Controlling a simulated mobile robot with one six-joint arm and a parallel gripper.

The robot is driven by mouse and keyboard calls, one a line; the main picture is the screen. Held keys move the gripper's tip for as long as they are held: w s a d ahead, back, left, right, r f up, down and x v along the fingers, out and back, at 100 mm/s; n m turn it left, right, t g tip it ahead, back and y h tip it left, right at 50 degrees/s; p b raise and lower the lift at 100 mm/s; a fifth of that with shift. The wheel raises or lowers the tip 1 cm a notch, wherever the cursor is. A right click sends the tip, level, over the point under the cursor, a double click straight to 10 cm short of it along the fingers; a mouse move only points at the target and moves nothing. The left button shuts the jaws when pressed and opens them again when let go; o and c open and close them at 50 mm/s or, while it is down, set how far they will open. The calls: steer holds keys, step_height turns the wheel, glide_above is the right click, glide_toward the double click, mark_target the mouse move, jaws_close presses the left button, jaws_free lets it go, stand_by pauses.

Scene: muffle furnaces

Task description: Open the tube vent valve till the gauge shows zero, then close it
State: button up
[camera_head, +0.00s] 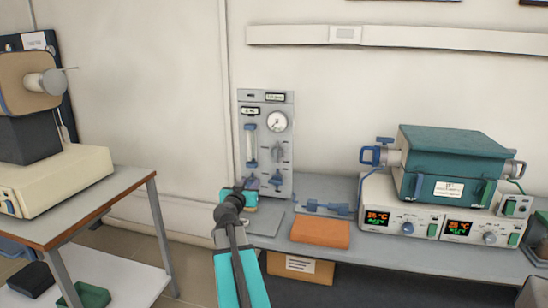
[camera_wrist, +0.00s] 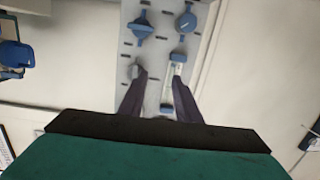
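A grey gas panel (camera_head: 286,188) stands upright against the wall in the head view. It carries a round white gauge (camera_head: 277,122), a clear flow tube (camera_head: 250,143), a grey knob (camera_head: 278,152) and blue knobs (camera_head: 276,180) at the bottom. The gauge reading is too small to tell. I cannot tell which knob is the vent valve. In the wrist view the panel looks upside down, with the flow tube (camera_wrist: 176,72), the grey knob (camera_wrist: 137,70) and blue knobs (camera_wrist: 142,27). My gripper (camera_wrist: 157,85) is open and empty before the panel, its dark fingers apart. The gauge is hidden there.
A bench (camera_head: 440,258) holds an orange block (camera_head: 320,232), a blue tool-like item (camera_head: 326,208) and a green tube furnace (camera_head: 452,150) on a white controller base with lit displays. A separate table (camera_head: 85,205) with another apparatus stands at left. Floor shows between them.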

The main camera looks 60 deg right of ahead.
mark_target(275, 152)
steer(key=s+d+r+m+h, duration=0.1)
steer(key=s+d+r, duration=0.2)
steer(key=r, duration=0.3)
steer(key=shift+s+d+r+h, duration=0.2)
steer(key=shift+s+d+h, duration=0.15)
steer(key=shift+s, duration=0.35)
steer(key=shift+d, duration=0.2)
steer(key=shift+p+x, duration=1.55)
steer(key=shift+x, duration=5.2)
steer(key=shift+s+f, duration=0.1)
steer(key=shift+f, duration=0.15)
jaws_close()
